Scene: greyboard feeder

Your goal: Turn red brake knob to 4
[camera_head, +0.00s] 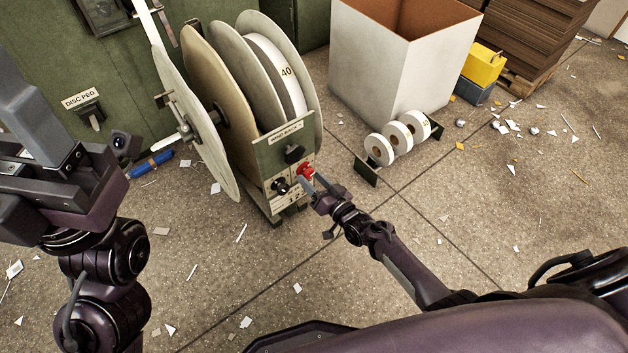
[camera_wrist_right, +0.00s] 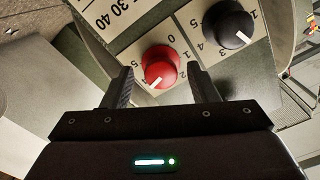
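The red brake knob (camera_head: 305,171) is on the front panel of the wind-back stand. In the right wrist view the red knob (camera_wrist_right: 160,68) has a white pointer mark toward its lower left, with numbers around it that I cannot all read. My right gripper (camera_head: 317,184) is at the panel. In the wrist view its two fingers (camera_wrist_right: 163,78) are apart, one to each side of the red knob's lower part, with gaps visible; it is open. My left gripper (camera_head: 32,115) is raised at the left, away from the panel; its finger gap does not show clearly.
A black knob (camera_wrist_right: 229,28) with its own scale sits beside the red one. Large reel discs (camera_head: 205,115) rise behind the panel. White rolls (camera_head: 397,141) on a rack, a white bin (camera_head: 385,75) and a yellow box (camera_head: 483,64) stand to the right. Paper scraps litter the floor.

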